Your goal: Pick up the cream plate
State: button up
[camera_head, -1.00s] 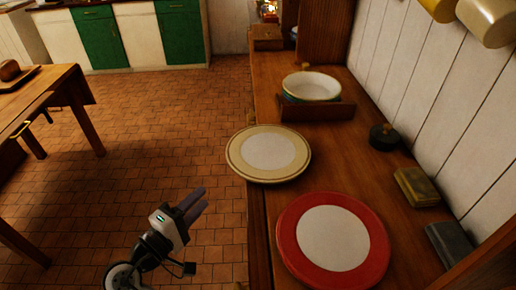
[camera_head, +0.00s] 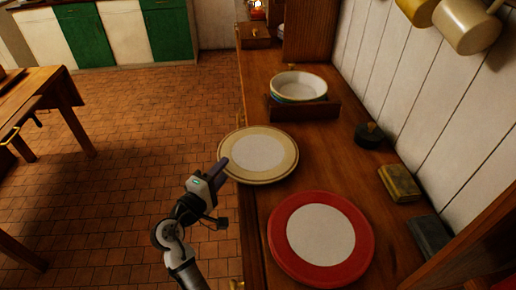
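The cream plate (camera_head: 258,154) has a tan rim and a pale centre. It lies on the wooden counter (camera_head: 318,162), with its left edge reaching over the counter's left edge. My gripper (camera_head: 222,168) is at the plate's left rim, its fingers pointing up and right toward it. The fingers overlap the rim in the picture. I cannot tell whether they touch it or have it between them, nor how wide they are apart.
A red plate (camera_head: 363,243) with a white centre lies nearer on the counter. A stack of bowls (camera_head: 299,87) sits in a wooden holder (camera_head: 311,109) farther back. A dark round lidded thing (camera_head: 370,136) and two small boxes are along the wall. A table (camera_head: 62,92) stands left.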

jog(key=shift+w+d, duration=0.2)
jog(key=shift+w, duration=0.25)
grip_shut()
dwell(1.1)
